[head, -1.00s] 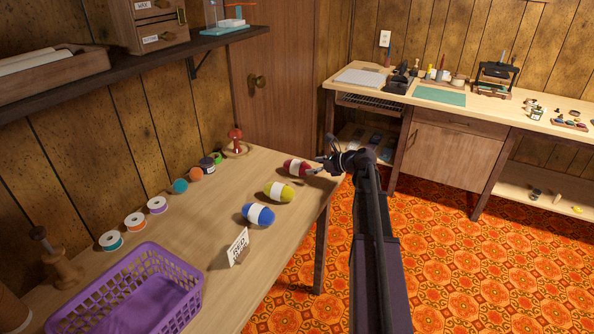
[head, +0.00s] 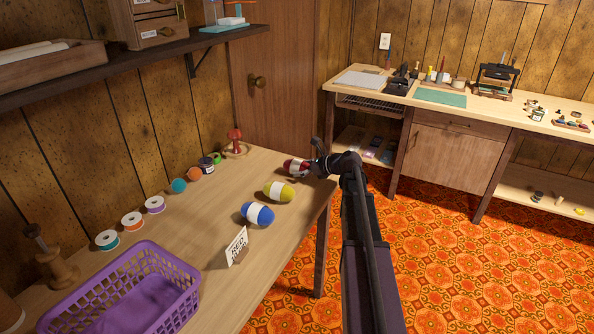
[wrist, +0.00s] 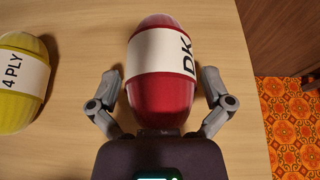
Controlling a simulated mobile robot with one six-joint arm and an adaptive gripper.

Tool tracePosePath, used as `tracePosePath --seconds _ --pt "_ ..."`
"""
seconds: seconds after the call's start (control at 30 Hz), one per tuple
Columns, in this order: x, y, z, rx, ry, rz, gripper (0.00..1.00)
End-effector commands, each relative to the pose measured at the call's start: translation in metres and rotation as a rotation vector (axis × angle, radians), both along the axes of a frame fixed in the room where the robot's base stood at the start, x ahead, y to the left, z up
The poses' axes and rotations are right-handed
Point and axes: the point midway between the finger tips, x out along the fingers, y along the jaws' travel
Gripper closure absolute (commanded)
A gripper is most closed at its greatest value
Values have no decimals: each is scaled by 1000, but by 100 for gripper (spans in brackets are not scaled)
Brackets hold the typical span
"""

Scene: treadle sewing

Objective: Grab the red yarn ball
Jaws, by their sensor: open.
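The red yarn ball (head: 294,168), an oblong skein with a white band, lies on the wooden table near its far right corner. In the wrist view the red yarn ball (wrist: 161,98) fills the middle, its band marked "DK". My gripper (head: 312,166) is at the ball's right end in the head view. In the wrist view my gripper (wrist: 162,88) is open, with one finger on each side of the ball and a small gap seen at each fingertip. Part of the ball's near end is hidden by my gripper.
A yellow yarn ball (head: 279,191) lies close by, and in the wrist view the yellow ball (wrist: 20,82) is left of my gripper. A blue ball (head: 258,213), a small sign (head: 236,246) and a purple basket (head: 190,298) are nearer. A red mushroom-shaped item (head: 235,142) stands behind.

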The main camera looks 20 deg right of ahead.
Motion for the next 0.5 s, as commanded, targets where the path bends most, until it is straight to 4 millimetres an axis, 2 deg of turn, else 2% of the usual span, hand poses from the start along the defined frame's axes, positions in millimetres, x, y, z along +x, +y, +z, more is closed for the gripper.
tracePosePath --seconds 0.43,0.47,0.5 --pt "0 0 0 0 0 0 0" --pt "0 0 0 0 0 0 3" --pt "0 0 0 0 0 0 15"
